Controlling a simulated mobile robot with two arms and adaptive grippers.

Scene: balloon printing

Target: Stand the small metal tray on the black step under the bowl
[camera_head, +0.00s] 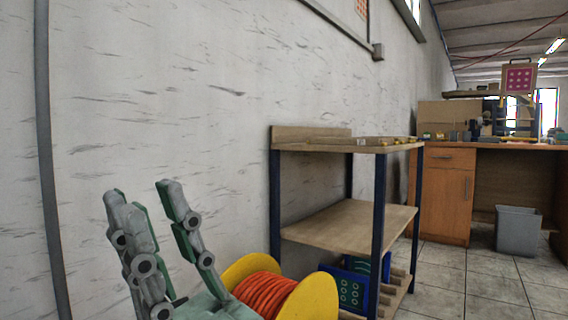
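I see no small metal tray, black step or bowl that I can make out in this view.
A yellow spool of orange hose (266,293) is just right of my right gripper. A wooden shelf unit with dark blue posts (347,221) stands against the wall. Farther back are a wooden desk (447,189), a grey bin (518,231) and open tiled floor (468,285).

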